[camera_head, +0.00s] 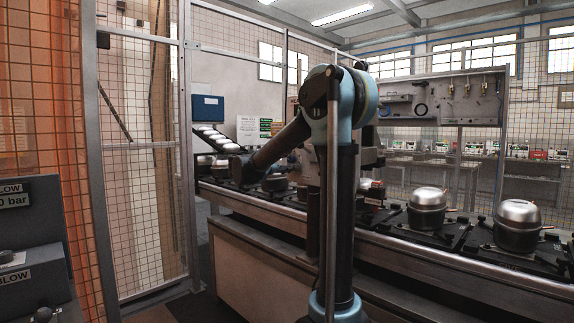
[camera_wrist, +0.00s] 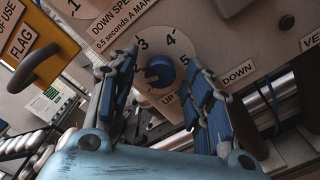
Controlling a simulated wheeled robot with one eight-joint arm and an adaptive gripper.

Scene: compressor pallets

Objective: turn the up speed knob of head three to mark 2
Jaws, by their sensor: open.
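In the wrist view a blue knob (camera_wrist: 160,70) sits on a pale round dial (camera_wrist: 152,96) with marks 3, 4 and 5 readable. A partly covered label beside it begins "UP". I cannot tell which mark the knob points to. My gripper (camera_wrist: 161,62) is open, with one blue-padded finger left of the knob and one right of it. The knob shows between the fingertips; I cannot tell whether either touches it. The left finger covers part of the dial. In the head view my arm hides the gripper and knob.
In the head view, metal compressors (camera_head: 427,207) stand on a conveyor (camera_head: 455,268); mesh fencing (camera_head: 140,170) stands at left.

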